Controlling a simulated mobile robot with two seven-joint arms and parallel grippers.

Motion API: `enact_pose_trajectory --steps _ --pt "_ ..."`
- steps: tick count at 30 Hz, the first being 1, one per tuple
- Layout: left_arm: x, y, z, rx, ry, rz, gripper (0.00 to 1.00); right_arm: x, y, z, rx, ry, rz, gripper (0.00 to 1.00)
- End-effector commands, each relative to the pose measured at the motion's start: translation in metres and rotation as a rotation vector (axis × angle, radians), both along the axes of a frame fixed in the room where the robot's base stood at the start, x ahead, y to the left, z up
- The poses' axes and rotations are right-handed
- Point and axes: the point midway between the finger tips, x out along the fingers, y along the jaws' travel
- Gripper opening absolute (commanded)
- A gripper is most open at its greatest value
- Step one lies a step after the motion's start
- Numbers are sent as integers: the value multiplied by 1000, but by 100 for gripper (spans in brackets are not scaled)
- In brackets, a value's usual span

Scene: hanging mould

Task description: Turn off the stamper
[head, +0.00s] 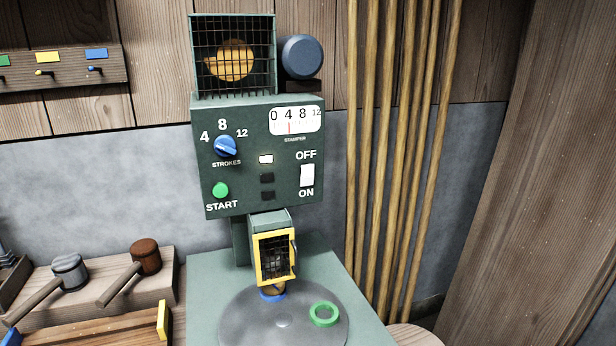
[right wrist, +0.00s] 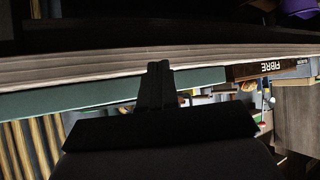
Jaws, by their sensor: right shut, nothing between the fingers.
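The stamper (head: 258,190) stands in the middle of the head view, a dark green machine. Its panel has a white rocker switch (head: 307,175) at the right, with OFF printed above and ON below. A blue strokes knob (head: 226,146) and a green START button (head: 220,190) are at the left. A dial (head: 295,120) reads near 4. My right gripper (head: 0,0) is absent from the head view; in the right wrist view its dark fingers (right wrist: 158,85) are shut and empty. My left gripper is not in view.
A yellow-framed guard (head: 275,257) sits over a round grey plate with a green ring (head: 324,314). Mallets (head: 70,272) lie on a wooden stand at left. Bamboo-like poles (head: 395,130) lean right of the machine. A FIBRE-labelled box (right wrist: 275,68) shows in the wrist view.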

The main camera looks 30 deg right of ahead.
Motion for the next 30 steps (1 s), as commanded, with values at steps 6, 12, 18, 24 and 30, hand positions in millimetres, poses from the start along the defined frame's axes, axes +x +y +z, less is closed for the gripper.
enact_pose_trajectory --steps 6,12,18,24,30 --pt "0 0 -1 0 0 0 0 18 -9 11 -133 -54 85 0" --pt "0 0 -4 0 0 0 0 63 -33 43 -513 -179 289 0" --pt "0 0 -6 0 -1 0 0 108 -60 87 -962 -292 477 0" --pt "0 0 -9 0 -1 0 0 147 -87 141 -1435 -359 619 0" --pt "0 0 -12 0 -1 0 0 177 -113 204 -1932 -353 714 0"
